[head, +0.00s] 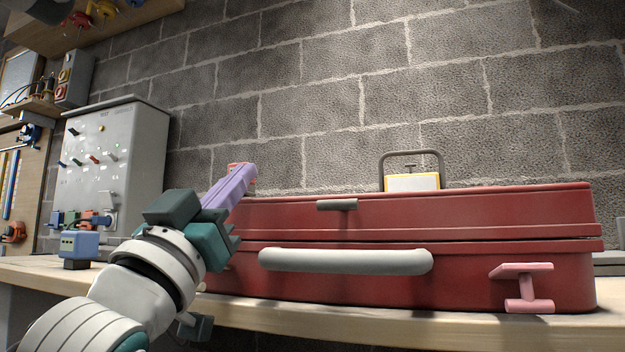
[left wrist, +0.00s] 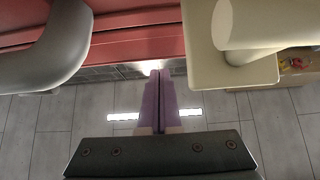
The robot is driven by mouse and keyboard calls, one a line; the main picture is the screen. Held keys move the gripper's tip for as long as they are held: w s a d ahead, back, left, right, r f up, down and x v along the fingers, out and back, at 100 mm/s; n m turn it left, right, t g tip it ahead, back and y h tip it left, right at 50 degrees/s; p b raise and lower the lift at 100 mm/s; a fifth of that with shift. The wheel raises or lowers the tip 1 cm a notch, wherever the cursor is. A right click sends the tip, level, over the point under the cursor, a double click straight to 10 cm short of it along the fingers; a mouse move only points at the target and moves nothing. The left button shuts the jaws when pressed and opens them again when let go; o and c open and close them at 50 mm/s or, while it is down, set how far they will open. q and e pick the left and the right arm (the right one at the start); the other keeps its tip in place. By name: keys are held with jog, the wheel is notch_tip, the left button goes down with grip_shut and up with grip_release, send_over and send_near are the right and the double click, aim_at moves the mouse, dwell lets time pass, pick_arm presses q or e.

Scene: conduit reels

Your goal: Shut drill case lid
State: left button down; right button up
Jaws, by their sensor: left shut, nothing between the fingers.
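The red drill case (head: 480,275) lies on the wooden bench, its long front facing me. Its red lid (head: 470,208) is down over the base, with a thin dark seam line between them at the right. A grey handle (head: 345,261) runs along the front, and it shows at the left of the left wrist view (left wrist: 45,55). A pink latch (head: 527,287) hangs at the front right. My left gripper (head: 248,175) is at the case's left front, its purple fingers shut together, empty and pointing up. They hide the case's left front corner. My right gripper is not in view.
A grey control box (head: 115,150) and a small blue device (head: 78,245) stand left on the bench (head: 400,323). A yellow-framed item (head: 412,182) shows behind the lid before the block wall. A cream part (left wrist: 240,65) is close beside the fingers in the wrist view.

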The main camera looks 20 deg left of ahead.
pick_arm(q)
jog(key=s+r+v, duration=0.1)
jog(key=v, duration=0.8)
notch_tip(320, 180, up, 9)
jog(key=n+g+y+p, duration=0.15)
jog(key=g+p, duration=0.85)
jog(key=p, duration=1.6)
jog(key=s+d+r+m+g+p, duration=0.1)
jog(key=s+r+m+g+p, duration=0.1)
jog(key=s+r+g+p, duration=0.7)
jog(key=s+d+r+m+g+p, duration=0.1)
jog(key=s+d+r+g+p, duration=0.15)
jog(key=s+p, duration=1.15)
notch_tip(320, 180, up, 35)
jog(key=w+p, duration=0.2)
jog(key=p, duration=3.6)
jog(key=shift+w+a+g+h+p, duration=0.3)
jog(key=shift+a+g+h, duration=0.05)
jog(key=shift+a+g, duration=0.1)
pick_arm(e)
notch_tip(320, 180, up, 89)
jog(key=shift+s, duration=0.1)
